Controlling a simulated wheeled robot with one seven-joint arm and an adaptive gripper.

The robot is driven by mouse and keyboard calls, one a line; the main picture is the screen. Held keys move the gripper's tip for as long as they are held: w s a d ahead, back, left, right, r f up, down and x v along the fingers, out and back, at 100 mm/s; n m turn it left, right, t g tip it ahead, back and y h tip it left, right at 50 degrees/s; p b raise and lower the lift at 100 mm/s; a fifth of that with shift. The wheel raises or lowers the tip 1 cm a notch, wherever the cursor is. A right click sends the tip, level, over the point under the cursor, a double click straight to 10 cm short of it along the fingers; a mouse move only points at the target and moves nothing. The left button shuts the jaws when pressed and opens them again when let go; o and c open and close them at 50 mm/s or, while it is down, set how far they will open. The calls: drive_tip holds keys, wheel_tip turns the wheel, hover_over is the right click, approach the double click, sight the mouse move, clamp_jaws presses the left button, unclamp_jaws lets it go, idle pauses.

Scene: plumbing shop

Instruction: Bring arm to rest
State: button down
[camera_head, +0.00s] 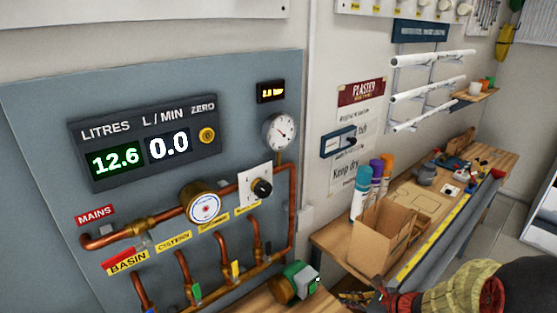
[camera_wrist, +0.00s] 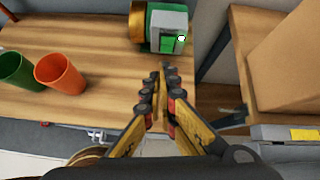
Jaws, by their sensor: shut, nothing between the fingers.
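My gripper (camera_wrist: 162,88) is shut and empty in the wrist view. In the head view my arm comes in at the lower right, and my gripper (camera_head: 350,298) shows only in part at the bottom edge, beside the green and brass device (camera_head: 297,283). That device also shows in the wrist view (camera_wrist: 165,27), beyond the fingertips. The rest of my arm is out of view.
A green cup (camera_wrist: 17,70) and an orange cup (camera_wrist: 60,73) stand on the left bench. A cardboard box (camera_head: 382,235) stands on the right bench near several spray cans (camera_head: 361,192). A grey panel (camera_head: 240,95) with copper pipes, gauges and a litre display fills the left.

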drive_tip(key=s+a+r+n+g+h, duration=0.1)
drive_tip(key=s+a+r+n+g, duration=0.15)
drive_tip(key=s+n, duration=0.6)
drive_tip(key=s+a+r+n+g+h, duration=0.15)
drive_tip(key=s+r+n+g, duration=0.25)
drive_tip(key=s+n, duration=0.45)
drive_tip(key=s+r+n+t+h, duration=0.1)
drive_tip(key=s+r+n+t, duration=0.1)
drive_tip(key=r+n, duration=0.3)
drive_tip(key=s+a+r+n+t+h+b, duration=0.1)
drive_tip(key=s+r+n, duration=0.3)
drive_tip(key=r, duration=0.7)
drive_tip(key=shift+s+a+n+t+h, duration=0.2)
drive_tip(key=shift+n+t+h, duration=0.45)
drive_tip(key=shift+h, duration=0.1)
drive_tip(key=c, duration=2.6)
unclamp_jaws()
drive_tip(key=shift+r, duration=0.1)
